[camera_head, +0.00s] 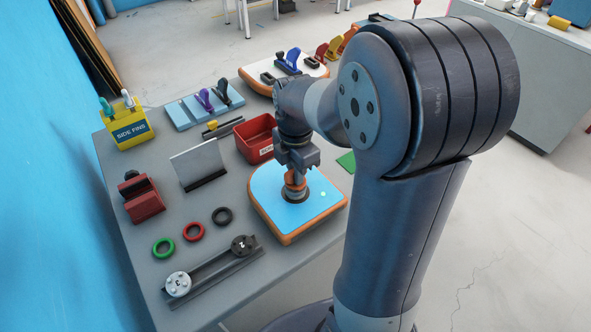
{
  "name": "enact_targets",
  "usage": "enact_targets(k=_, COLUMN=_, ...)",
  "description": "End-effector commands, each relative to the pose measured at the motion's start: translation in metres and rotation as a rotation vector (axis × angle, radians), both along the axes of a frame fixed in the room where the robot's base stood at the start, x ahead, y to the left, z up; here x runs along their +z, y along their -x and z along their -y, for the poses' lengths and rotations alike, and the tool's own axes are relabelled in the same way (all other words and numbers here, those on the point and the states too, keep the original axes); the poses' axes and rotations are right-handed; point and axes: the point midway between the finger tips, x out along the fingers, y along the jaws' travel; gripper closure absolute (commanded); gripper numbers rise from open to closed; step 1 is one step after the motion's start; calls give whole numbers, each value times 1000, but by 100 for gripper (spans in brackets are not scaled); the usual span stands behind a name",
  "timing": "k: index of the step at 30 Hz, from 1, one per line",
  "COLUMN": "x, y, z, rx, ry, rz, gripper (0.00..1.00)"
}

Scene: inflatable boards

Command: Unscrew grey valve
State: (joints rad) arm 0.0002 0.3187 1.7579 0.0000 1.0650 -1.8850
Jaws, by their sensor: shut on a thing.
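My gripper (296,184) points down over the blue inflatable board piece with orange edges (265,192) at the front right of the table. Its fingers are shut on a valve in the board. The fingers hide most of the valve, so I cannot tell its colour; a dark round rim shows around the fingertips. A light grey round part marked with a digit (178,284) sits at the near end of a dark rail holder (212,268). A black round part marked 2 (242,245) sits at its other end.
Green (163,248), red (193,232) and black (222,216) rings lie left of the board. A red bin (254,138) stands behind it, with an upright panel (198,165) to its left. A yellow fins box (126,124) stands at the far left.

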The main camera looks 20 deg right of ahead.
Motion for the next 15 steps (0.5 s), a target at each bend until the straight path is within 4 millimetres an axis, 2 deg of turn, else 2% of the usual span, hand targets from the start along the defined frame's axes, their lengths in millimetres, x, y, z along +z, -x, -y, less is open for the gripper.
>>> enact_targets(k=4, x=0, y=0, z=0, rx=0, ry=0, rz=0, gripper=100)
enact_targets(k=5, x=0, y=0, z=0, rx=0, ry=0, rz=0, gripper=88)
enact_targets(k=9, x=0, y=0, z=0, rx=0, ry=0, rz=0, gripper=100)
enact_targets(k=15, x=0, y=0, z=0, rx=1, ry=0, rz=0, gripper=100)
